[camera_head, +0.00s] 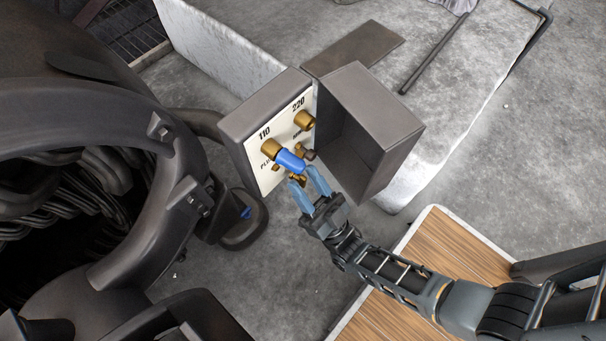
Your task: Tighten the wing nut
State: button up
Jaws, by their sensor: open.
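An open grey box holds a cream panel (253,160) marked 110 and 220. A brass piece that looks like the wing nut (298,177) is low on the panel, partly hidden at my fingertips. My gripper (306,177) is open, its light blue fingers pointing up at the panel. The fingertips are close to the brass piece; I cannot tell whether they touch it. A blue sleeve or plug (290,161) is just above the fingertips, beside the brass 110 post (271,148). Another brass post (304,119) is under the 220 mark.
The box's lid (378,130) stands open on the right, close to my gripper. The large dark dynamo (130,150) fills the left. A stone block (450,90) with a dark rod (430,55) lies behind. A wooden-topped surface (440,255) is at lower right.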

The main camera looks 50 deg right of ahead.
jog(key=shift+x, duration=0.85)
grip_shut()
